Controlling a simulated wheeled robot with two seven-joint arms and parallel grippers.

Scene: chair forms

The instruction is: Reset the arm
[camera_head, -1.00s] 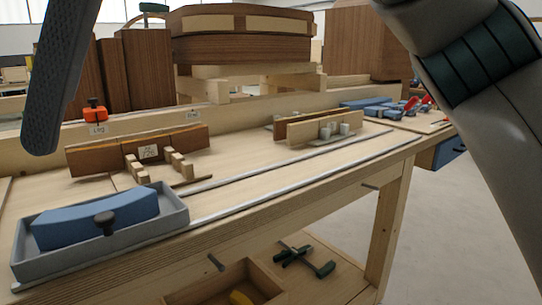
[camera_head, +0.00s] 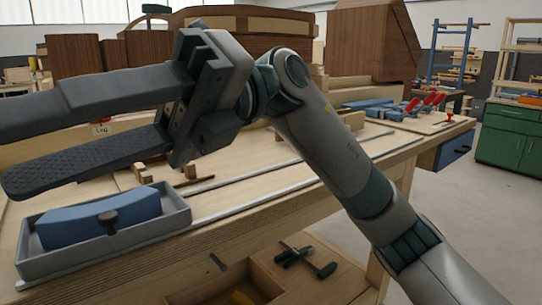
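My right gripper (camera_head: 12,155) crosses the upper left of the head view, on the arm that comes in from the lower right. Its two long dark fingers point left and stand apart, with nothing between them. It hangs in front of the wooden workbench (camera_head: 290,205) and hides part of the bench top. I cannot tell its exact height above the bench. My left gripper is not in view.
A grey tray (camera_head: 150,233) with a blue curved block (camera_head: 85,222) sits at the bench's near left. Blue tools with red handles (camera_head: 400,108) lie at the far right end. Green clamps (camera_head: 305,258) lie on the lower shelf. A green cabinet (camera_head: 510,140) stands at right.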

